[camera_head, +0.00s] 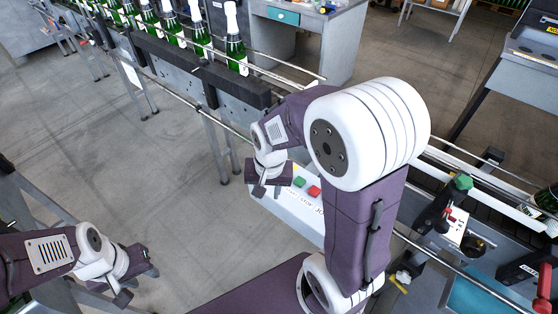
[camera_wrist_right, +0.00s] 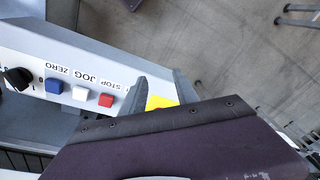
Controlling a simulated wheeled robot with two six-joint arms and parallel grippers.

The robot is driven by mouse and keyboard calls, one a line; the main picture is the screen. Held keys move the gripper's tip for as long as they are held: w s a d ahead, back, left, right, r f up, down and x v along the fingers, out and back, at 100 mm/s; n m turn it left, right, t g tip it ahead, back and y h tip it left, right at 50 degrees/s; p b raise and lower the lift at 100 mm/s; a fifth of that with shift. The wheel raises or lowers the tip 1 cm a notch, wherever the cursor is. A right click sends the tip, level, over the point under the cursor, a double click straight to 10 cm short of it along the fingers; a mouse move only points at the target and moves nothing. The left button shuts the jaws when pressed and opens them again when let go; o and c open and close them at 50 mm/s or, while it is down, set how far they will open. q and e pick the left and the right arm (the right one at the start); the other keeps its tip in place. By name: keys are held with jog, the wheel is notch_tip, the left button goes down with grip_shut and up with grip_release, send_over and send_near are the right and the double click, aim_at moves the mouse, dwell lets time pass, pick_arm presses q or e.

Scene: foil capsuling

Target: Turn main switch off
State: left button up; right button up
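The control box (camera_head: 285,205) with the buttons is partly behind my right arm in the head view. The right wrist view shows a black rotary switch (camera_wrist_right: 18,78) marked 0 and 1 at the left end of its panel (camera_wrist_right: 30,55). Its exact setting is hard to read. My right gripper (camera_head: 268,190) is over the opposite end of the box, its fingers apart. In the right wrist view the fingers (camera_wrist_right: 163,92) stand either side of a yellow patch (camera_wrist_right: 161,103); contact cannot be told. My left gripper (camera_head: 138,285) is open and empty, low at the left.
The panel has a blue ZERO button (camera_wrist_right: 53,86), white JOG button (camera_wrist_right: 80,93) and red STOP button (camera_wrist_right: 106,100); a green button (camera_head: 300,182) shows in the head view. A conveyor (camera_head: 180,55) with green bottles runs behind. Open floor (camera_head: 150,180) lies left.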

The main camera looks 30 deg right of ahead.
jog(key=w+d+r+m+p, duration=0.3)
jog(key=w+d+p, duration=0.15)
jog(key=w, duration=0.25)
jog(key=w+d+r+m+p, duration=0.25)
jog(key=w+m+p, duration=0.2)
jog(key=w, duration=0.25)
jog(key=shift+g, duration=0.8)
jog(key=d+f+p, duration=0.1)
jog(key=d+f, duration=0.1)
jog(key=s+d+f+p, duration=0.1)
jog(key=f, duration=0.1)
jog(key=shift+d+f+p, duration=0.15)
jog(key=shift+d+p, duration=0.2)
notch_tip(320, 180, down, 8)
jog(key=shift+w+r+p, duration=0.1)
jog(key=shift+r+p, duration=0.05)
jog(key=shift+p, duration=0.8)
jog(key=shift+f, duration=0.45)
grip_shut()
